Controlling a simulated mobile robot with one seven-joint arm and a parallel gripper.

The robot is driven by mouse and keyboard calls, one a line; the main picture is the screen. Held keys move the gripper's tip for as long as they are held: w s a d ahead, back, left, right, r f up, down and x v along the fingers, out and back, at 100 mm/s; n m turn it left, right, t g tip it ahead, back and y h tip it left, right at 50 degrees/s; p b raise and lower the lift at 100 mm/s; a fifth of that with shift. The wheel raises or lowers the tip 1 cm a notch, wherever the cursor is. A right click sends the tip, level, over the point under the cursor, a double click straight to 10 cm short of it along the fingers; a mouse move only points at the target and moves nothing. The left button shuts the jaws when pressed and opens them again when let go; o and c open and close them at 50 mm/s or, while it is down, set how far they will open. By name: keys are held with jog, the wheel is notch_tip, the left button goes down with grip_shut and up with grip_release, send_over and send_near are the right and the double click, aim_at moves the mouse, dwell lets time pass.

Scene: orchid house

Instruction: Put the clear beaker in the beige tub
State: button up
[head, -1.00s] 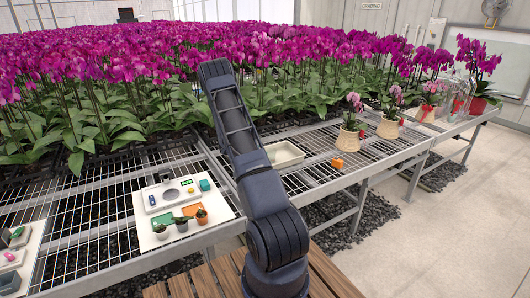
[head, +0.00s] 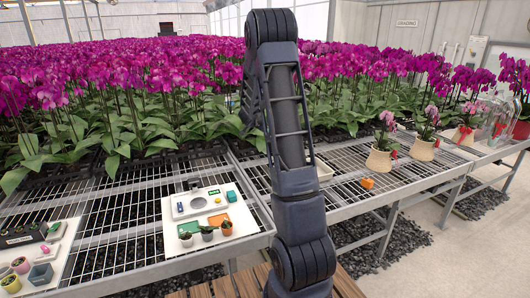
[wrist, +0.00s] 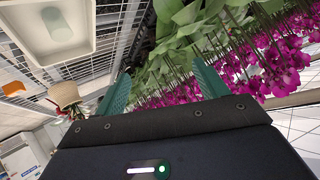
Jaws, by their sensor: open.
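The beige tub (wrist: 88,45) shows at the upper left of the wrist view. In the head view only its right edge (head: 323,170) shows beside my arm. A clear, pale rounded thing that looks like the beaker (wrist: 58,24) lies inside the tub, on its floor. My gripper (wrist: 162,85) is open, with two green fingers apart and nothing between them. It is beside the tub, apart from it, and faces the orchid leaves and flowers. In the head view my arm hides most of the tub, and I cannot make out the fingers.
An orange block (head: 367,183) stands on the mesh bench (head: 345,195) right of the tub. Potted orchids in woven baskets (head: 380,160) stand further right. A white board (head: 190,244) with small pots and coloured pieces is left of my arm. Dense orchids fill the back.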

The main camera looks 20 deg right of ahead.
jog(key=s+a+r+n+y, duration=0.8)
jog(key=s+a+r, duration=0.8)
jog(key=s, duration=0.4)
jog(key=s+a+f+n+g, duration=0.1)
jog(key=s+n+g, duration=0.1)
jog(key=s, duration=1.3)
jog(key=s+a+f+n+g+h, duration=0.1)
jog(key=s+f+n+g, duration=0.1)
jog(key=s, duration=1.4)
jog(key=shift+a+f+g, duration=0.15)
jog(key=shift+a+g, duration=0.15)
